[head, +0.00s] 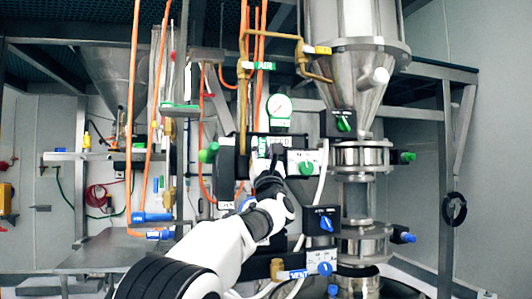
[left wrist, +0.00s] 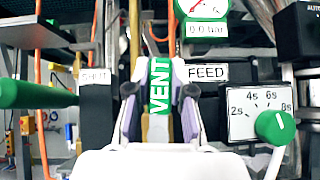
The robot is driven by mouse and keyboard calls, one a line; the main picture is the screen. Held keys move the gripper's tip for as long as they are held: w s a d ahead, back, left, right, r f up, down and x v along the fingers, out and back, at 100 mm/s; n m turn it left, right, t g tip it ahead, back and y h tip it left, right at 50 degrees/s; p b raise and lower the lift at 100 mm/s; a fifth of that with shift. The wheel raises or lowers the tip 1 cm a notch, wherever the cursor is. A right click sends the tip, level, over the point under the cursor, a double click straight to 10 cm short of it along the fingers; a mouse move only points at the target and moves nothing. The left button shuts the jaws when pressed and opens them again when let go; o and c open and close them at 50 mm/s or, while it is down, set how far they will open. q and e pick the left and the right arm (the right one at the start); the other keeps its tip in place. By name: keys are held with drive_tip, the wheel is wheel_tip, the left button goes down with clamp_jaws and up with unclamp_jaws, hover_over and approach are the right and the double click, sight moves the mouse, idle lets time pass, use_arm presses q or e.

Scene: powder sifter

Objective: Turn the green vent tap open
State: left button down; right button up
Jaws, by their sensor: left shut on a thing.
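The green vent tap is a lever with a green VENT label, seen in the left wrist view (left wrist: 159,86) and as a small green patch in the head view (head: 262,146). The lever points upward between the SHUT plate (left wrist: 95,76) and the FEED plate (left wrist: 207,73). My left gripper (head: 266,154) is shut on it, with one finger on each side, also in the left wrist view (left wrist: 159,100). The fingers and palm hide the lever's lower part and pivot. My right gripper is not in view.
A round gauge (head: 279,106) stands just above the tap. A green-ended handle (head: 208,153) is close at left, and a timer dial with a green knob (head: 306,168) at right. The steel hopper (head: 362,75) and orange pipes stand nearby.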

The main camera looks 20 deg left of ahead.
use_arm(q)
drive_tip(key=shift+s+a+r+n+g+y, duration=0.1)
drive_tip(key=shift+n+g+y, duration=0.15)
drive_tip(key=shift+n+y, duration=0.25)
drive_tip(key=shift+s+a+n+g+y, duration=0.1)
drive_tip(key=shift+n+g+y, duration=0.2)
drive_tip(key=shift+n, duration=0.3)
drive_tip(key=c, duration=1)
unclamp_jaws()
drive_tip(key=shift+d+f, duration=0.2)
drive_tip(key=shift+f, duration=0.15)
drive_tip(key=v, duration=1.1)
drive_tip(key=shift+s+f, duration=0.1)
drive_tip(key=shift+s, duration=0.05)
